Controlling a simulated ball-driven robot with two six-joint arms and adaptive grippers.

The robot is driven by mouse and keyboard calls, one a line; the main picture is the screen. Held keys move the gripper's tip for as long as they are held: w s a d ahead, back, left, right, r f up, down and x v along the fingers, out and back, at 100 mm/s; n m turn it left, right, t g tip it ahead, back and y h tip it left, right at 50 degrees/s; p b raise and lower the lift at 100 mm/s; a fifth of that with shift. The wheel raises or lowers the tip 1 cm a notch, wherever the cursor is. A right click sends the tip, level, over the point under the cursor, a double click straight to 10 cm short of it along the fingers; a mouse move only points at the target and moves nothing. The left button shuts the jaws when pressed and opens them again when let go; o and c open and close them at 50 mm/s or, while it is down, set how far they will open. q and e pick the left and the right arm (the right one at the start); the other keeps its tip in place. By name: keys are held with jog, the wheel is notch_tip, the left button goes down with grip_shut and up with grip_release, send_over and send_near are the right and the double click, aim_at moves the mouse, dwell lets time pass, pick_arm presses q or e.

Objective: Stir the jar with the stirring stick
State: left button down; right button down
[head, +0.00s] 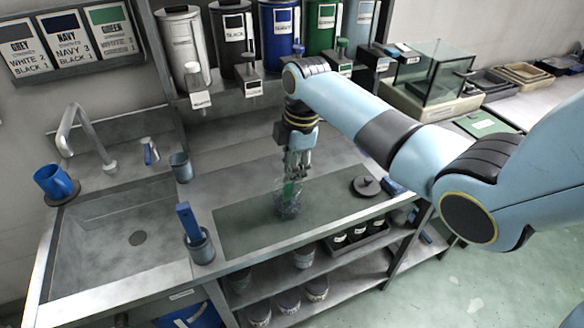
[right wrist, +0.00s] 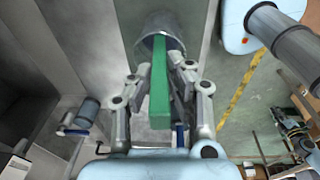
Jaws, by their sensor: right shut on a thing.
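The stirring stick (right wrist: 160,92) is a green bar. My right gripper (head: 297,166) is shut on it; the fingers sit on both sides of it in the right wrist view (right wrist: 167,85). The jar (head: 288,201) is a clear vessel on the dark green mat of the counter. The stick's lower part (head: 290,190) shows at the jar's mouth, below the gripper. In the right wrist view the stick's far end reaches into the jar's round opening (right wrist: 160,27). How deep it goes is hard to tell. My left gripper is not in view.
A blue-handled tool stands in a grey cup (head: 201,248) at the counter's front edge. A dark round lid (head: 365,186) lies right of the jar. The sink (head: 110,240) is at left. Tall canisters (head: 279,30) line the shelf behind. The mat (head: 240,232) is clear around the jar.

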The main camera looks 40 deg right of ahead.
jog(key=shift+r, duration=4.75)
jog(key=shift+r, duration=2.4)
